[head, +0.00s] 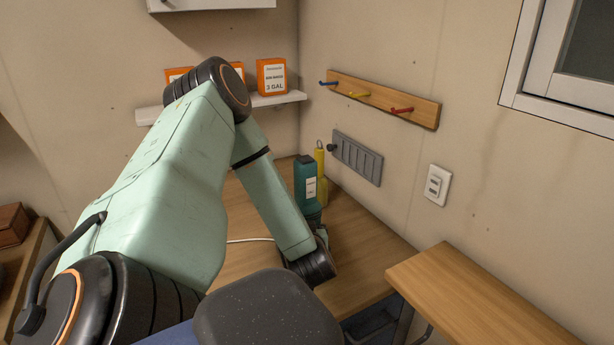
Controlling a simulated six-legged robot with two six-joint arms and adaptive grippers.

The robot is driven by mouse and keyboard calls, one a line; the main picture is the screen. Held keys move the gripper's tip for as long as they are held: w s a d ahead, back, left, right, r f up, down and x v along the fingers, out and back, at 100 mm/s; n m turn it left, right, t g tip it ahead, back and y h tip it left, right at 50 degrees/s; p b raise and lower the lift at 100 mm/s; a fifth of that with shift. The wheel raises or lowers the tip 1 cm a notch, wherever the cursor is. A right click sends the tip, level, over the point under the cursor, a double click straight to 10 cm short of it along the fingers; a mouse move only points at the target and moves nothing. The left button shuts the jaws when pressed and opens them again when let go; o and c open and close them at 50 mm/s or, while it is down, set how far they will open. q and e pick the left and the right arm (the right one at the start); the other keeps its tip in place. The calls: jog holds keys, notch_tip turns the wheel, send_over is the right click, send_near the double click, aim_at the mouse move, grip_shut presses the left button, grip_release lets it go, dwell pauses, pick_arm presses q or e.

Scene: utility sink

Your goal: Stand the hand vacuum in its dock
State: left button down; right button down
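I cannot make out the hand vacuum or its dock for certain. A dark green upright thing with a white label (305,180) stands on the wooden table near the corner; I cannot tell whether it is the vacuum. A white cord (250,240) runs on the table and passes behind my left arm. My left arm comes in from the left and reaches down over the table. Its wrist is just in front of the green thing. Only a small dark part of my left gripper (322,237) shows past the wrist; its fingers are hidden. My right gripper is not in view.
A yellow thing (320,165) stands behind the green one. A wall shelf (275,98) holds orange boxes (271,76). A peg rail (385,98), grey slotted panel (357,158) and white outlet (438,185) are on the right wall. The wooden table (355,235) is clear right of my wrist.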

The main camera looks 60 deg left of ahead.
pick_arm(q)
jog(key=shift+s+r, duration=0.15)
jog(key=shift+r, duration=0.05)
jog(key=shift+f, duration=0.15)
jog(key=shift+c, duration=2.3)
grip_release()
jog(key=shift+f, duration=0.15)
